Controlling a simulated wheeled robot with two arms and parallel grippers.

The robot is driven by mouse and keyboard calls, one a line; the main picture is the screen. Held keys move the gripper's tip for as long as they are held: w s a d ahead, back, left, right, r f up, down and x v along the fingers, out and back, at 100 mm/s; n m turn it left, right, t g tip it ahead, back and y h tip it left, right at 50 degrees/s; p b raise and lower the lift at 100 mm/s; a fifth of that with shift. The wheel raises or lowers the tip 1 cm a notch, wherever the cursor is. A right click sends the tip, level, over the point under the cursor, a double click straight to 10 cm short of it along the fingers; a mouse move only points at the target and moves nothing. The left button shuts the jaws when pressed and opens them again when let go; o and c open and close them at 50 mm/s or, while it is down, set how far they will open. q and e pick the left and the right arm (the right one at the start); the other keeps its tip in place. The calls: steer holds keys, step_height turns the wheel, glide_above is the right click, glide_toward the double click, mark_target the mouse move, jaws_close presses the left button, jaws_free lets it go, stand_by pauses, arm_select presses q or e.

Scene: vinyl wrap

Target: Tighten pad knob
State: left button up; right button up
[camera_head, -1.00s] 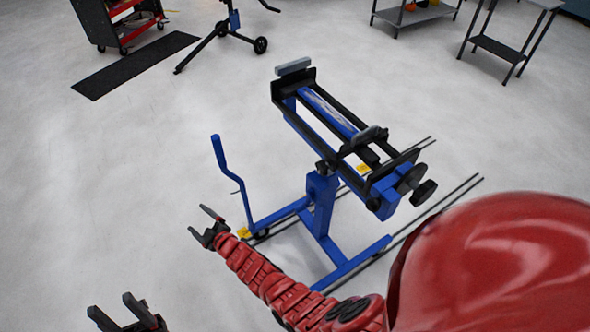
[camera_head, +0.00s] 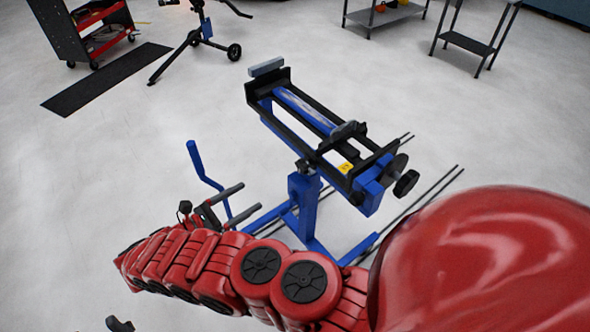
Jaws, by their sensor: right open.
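A blue stand with a black clamp frame (camera_head: 318,134) stands in the middle of the camera_head view. A grey pad (camera_head: 267,67) sits at the far end of the frame and a dark pad (camera_head: 347,130) nearer the knobs. My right gripper (camera_head: 251,196) is open and empty, left of and below the knobs, well apart from them. Of my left gripper (camera_head: 119,324), only a dark tip shows at the bottom edge; its opening is hidden.
A blue crank-shaped handle (camera_head: 204,166) rises left of the stand, close behind my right gripper. Dark rods (camera_head: 432,200) extend at the stand's base. A red tool cart (camera_head: 95,30), black mat (camera_head: 105,80), another stand (camera_head: 200,35) and side tables (camera_head: 480,48) are farther back.

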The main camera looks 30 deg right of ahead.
mark_target(300, 167)
steer(key=d+p, duration=0.2)
steer(key=d, duration=0.3)
steer(key=d+p, duration=0.2)
steer(key=d, duration=0.3)
steer(key=w+d+p, duration=0.1)
steer(key=d, duration=0.5)
steer(key=shift+w+d+p, duration=0.1)
steer(key=shift+p, duration=0.3)
steer(key=shift+w+d, duration=0.1)
steer(key=shift+d, duration=0.35)
steer(key=shift+f, duration=0.1)
steer(key=c, duration=1.4)
steer(key=shift+o, duration=0.2)
